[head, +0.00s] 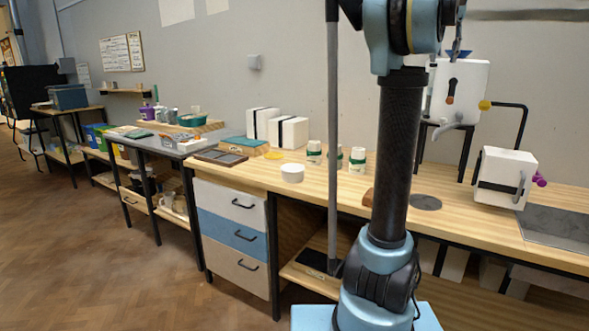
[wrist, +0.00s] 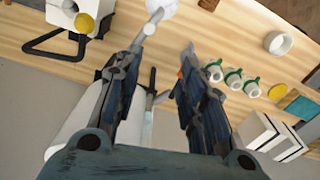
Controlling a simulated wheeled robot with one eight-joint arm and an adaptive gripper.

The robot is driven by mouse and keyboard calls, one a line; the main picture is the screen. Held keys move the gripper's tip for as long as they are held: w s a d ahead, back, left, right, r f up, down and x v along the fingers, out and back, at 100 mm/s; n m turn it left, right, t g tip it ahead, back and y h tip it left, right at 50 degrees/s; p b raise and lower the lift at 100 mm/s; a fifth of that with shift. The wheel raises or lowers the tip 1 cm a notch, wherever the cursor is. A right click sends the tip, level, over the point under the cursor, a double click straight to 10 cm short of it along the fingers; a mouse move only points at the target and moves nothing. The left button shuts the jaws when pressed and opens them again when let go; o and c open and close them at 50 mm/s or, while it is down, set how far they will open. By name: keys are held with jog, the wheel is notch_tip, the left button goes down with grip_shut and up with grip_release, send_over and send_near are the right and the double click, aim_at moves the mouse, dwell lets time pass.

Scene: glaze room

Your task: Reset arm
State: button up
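My gripper (wrist: 160,65) shows in the wrist view with its two dark fingers spread apart. No held object shows between them. Beyond the fingers are the workbench and a white machine with a grey spout (wrist: 150,35), which seems to lie behind and below them. I cannot tell how close the fingertips are to it. In the head view my arm stands upright at right of centre and its upper part leaves the top of the picture. The gripper is not clearly visible there.
The wooden workbench (head: 460,230) carries a white box-like machine (head: 503,175), a taller white unit (head: 460,90), small green-banded jars (head: 357,160), a white bowl (head: 292,173) and white boxes (head: 288,133). Drawers (head: 232,228) stand below. The wooden floor (head: 90,250) at left is clear.

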jog(key=s+a+f+n, duration=0.1)
jog(key=s+a+f, duration=0.1)
jog(key=a+f, duration=0.8)
jog(key=s+a+f+n, duration=0.1)
jog(key=s+a+f, duration=0.4)
jog(key=f, duration=0.9)
jog(key=s+a+f+n+t, duration=0.1)
jog(key=s+a+f, duration=0.4)
jog(key=f, duration=0.9)
jog(key=s+a+f+n, duration=0.1)
jog(key=s+a+f, duration=0.4)
jog(key=f, duration=0.9)
jog(key=s, duration=0.3)
jog(key=shift+a+n+t, duration=0.15)
jog(key=shift+n+t, duration=0.25)
jog(key=shift+f, duration=0.1)
jog(key=shift+c, duration=0.4)
